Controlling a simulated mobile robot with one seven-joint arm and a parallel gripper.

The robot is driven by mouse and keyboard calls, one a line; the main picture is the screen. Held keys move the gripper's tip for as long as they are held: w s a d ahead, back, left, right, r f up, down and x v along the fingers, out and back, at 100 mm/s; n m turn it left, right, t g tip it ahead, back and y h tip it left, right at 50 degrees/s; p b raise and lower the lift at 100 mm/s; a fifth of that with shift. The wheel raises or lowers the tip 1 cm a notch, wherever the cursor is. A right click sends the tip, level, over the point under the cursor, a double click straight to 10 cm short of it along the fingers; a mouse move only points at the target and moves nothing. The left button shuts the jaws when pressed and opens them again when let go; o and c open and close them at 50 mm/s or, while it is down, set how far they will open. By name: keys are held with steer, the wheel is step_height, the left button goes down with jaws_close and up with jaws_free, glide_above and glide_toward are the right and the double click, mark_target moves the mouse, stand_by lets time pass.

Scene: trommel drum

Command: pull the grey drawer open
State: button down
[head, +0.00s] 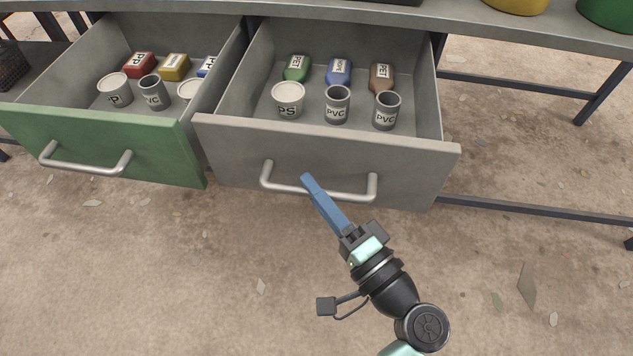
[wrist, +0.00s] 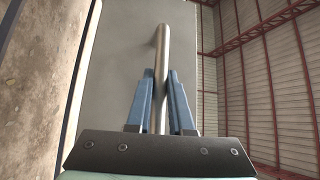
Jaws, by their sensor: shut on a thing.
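The grey drawer (head: 326,160) stands pulled out under the bench, with its contents in view. Its bar handle (head: 345,194) runs across the front and also shows in the wrist view (wrist: 162,50). My gripper (head: 306,180) reaches up to the handle from below right, left of the bar's middle. In the wrist view my gripper's blue fingers (wrist: 161,82) lie on both sides of the bar, shut on it. In the head view one finger hides part of the bar.
The grey drawer holds bottles, a white tub (head: 288,99) and grey PVC cups (head: 337,104). A green drawer (head: 110,146) stands open to the left, also holding containers. Bench legs and a low rail (head: 540,210) are at the right. The floor in front is mostly clear, with scattered flakes.

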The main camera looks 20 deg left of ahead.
steer(key=shift+s+d, duration=0.3)
steer(key=shift+s, duration=0.45)
steer(key=c, duration=0.8)
jaws_free()
steer(key=p+v, duration=0.2)
steer(key=v, duration=1.1)
